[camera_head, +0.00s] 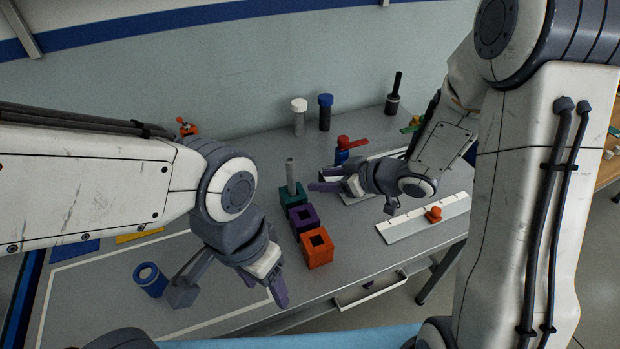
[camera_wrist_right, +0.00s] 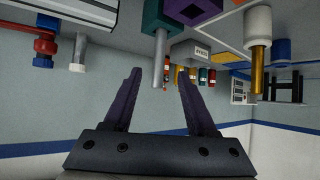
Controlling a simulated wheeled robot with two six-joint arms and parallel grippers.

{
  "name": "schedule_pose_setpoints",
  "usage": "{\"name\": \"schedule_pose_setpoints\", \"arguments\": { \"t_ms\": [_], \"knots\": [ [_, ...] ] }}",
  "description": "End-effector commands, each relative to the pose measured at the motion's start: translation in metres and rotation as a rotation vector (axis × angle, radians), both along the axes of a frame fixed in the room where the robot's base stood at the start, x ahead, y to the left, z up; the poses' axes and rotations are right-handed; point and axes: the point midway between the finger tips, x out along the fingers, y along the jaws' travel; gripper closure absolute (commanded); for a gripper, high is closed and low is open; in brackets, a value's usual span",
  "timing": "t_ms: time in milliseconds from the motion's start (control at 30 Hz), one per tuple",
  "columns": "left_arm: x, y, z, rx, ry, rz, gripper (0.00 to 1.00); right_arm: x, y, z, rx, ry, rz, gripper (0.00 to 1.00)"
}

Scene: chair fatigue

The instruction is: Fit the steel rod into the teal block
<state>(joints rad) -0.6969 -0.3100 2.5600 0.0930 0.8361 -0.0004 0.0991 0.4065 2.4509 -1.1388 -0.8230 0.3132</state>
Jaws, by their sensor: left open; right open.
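The grey steel rod (camera_head: 290,174) stands upright in the top of the teal block (camera_head: 284,199). In the right wrist view the rod (camera_wrist_right: 160,62) sticks out of the teal block (camera_wrist_right: 158,20); how deep it sits is hidden. My right gripper (camera_head: 313,180) is open just right of the rod. In its wrist view the rod shows between the two purple fingers, with a gap on each side. My left gripper (camera_head: 277,288) is low at the front, apart from the blocks, with its fingers seen nearly edge-on.
A purple block (camera_head: 303,211) and an orange block (camera_head: 317,258), each with a square hole, stand in front of the teal block. A white-capped post (camera_head: 299,105) and a blue-capped post (camera_head: 325,100) stand behind.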

Motion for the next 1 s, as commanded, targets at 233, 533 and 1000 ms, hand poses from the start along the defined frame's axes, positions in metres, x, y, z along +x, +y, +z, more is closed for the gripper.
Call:
{"name": "schedule_pose_setpoints", "arguments": {
  "t_ms": [233,533,1000],
  "knots": [
    [0.0,0.0,0.003,0.0,0.0,0.0,0.38,-0.006,-0.008,0.011,-0.054,-0.003,-0.025,0.43],
    [0.0,0.0,0.002,0.0,0.0,0.0,0.38,-0.046,-0.006,0.034,-0.407,0.135,-0.257,0.43],
    [0.0,0.0,0.002,0.0,0.0,0.0,0.38,-0.256,0.027,0.056,-0.564,0.705,-0.161,0.43]
  ]
}}
